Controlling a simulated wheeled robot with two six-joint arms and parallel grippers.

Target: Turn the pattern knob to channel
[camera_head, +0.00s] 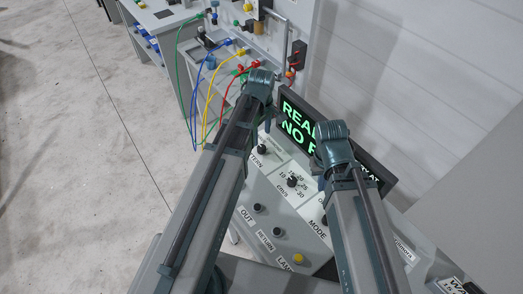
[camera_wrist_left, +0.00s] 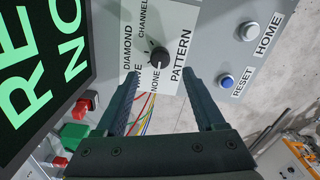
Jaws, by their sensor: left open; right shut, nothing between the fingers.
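The black pattern knob (camera_wrist_left: 159,56) sits on a white plate lettered DIAMOND, CHANNEL, NONE and PATTERN. A fourth word is partly hidden by a finger. I cannot clearly tell which word the knob points at. My left gripper (camera_wrist_left: 164,76) is open, its fingers spread to either side below the knob in the left wrist view, with nothing between them. In the head view the knob (camera_head: 262,149) shows just below my left gripper (camera_head: 266,122). My right gripper (camera_head: 320,168) is at the panel's right side, over the screen's lower edge, its fingers mostly hidden.
A screen (camera_head: 299,126) with green letters stands behind the panel. Another dial (camera_head: 292,182), OUT and RETURN buttons and a yellow lamp button (camera_head: 299,258) lie nearby. Coloured cables (camera_head: 211,62) hang beyond.

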